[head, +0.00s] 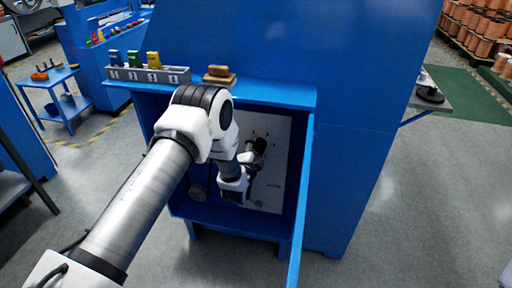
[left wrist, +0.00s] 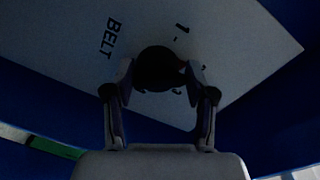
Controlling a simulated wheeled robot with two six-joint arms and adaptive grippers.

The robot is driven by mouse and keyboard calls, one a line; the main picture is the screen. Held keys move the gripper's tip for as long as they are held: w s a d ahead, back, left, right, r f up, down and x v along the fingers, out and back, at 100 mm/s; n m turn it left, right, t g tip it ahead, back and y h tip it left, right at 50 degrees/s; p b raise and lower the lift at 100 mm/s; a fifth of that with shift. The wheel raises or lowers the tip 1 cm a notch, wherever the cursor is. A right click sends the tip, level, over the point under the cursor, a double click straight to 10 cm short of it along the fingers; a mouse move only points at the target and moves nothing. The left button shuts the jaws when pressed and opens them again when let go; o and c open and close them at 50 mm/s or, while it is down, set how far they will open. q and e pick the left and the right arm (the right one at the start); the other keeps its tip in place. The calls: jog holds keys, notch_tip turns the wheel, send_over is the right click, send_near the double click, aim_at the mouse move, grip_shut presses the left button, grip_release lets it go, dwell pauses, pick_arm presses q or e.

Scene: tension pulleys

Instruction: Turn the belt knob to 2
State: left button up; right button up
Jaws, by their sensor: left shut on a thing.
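The dark round belt knob (left wrist: 160,66) sits on a pale panel (left wrist: 240,40) marked "BELT". A "1" shows above and to the right of the knob in the left wrist view. Another mark below it is mostly hidden by a finger. My left gripper (head: 257,152) reaches into the open blue cabinet in the head view. Its two fingers are shut on the knob, one on each side. The knob's pointer cannot be made out in the dark. The panel also shows in the head view (head: 272,186). My right gripper is not in view.
The open cabinet door (head: 301,205) stands to the right of my left arm. A shelf above holds a grey numbered rack (head: 148,75) with coloured blocks and a brown piece (head: 219,72). A small blue cart (head: 58,92) stands far left. Floor at right is clear.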

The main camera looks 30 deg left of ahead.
pick_arm(q)
jog(key=shift+d+f+m, duration=0.2)
jog(key=shift+m, duration=0.5)
jog(key=shift+s+f, duration=0.1)
jog(key=o, duration=0.8)
jog(key=shift+o, duration=1.1)
jog(key=shift+d, duration=0.1)
jog(key=v, duration=1.1)
jog(key=shift+s, duration=0.35)
jog(key=shift+d, duration=0.1)
